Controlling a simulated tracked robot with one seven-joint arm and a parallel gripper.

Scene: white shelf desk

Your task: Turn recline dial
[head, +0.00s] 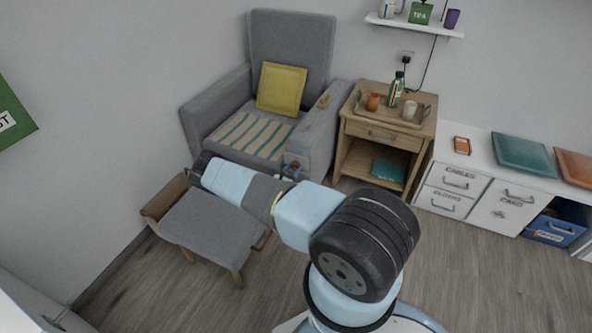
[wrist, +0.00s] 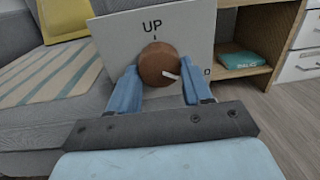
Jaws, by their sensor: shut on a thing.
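The recline dial is a round brown knob (wrist: 160,64) with a white pointer mark, set on a pale plate (wrist: 110,40) on the side of the grey armchair (head: 290,45). "UP" is printed above the knob, and lettering at its right is partly hidden. The white mark points to the lower right. My gripper (wrist: 158,82) has its two blue fingers on either side of the knob, shut on it. In the head view the dial is small beside the armrest and my arm hides part of the area.
A grey footstool (head: 210,225) stands in front of the armchair. A wooden side table (head: 385,130) with a tray, cups and a bottle stands to the right. A white cabinet (head: 480,195) is further right. Wood floor is open at lower right.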

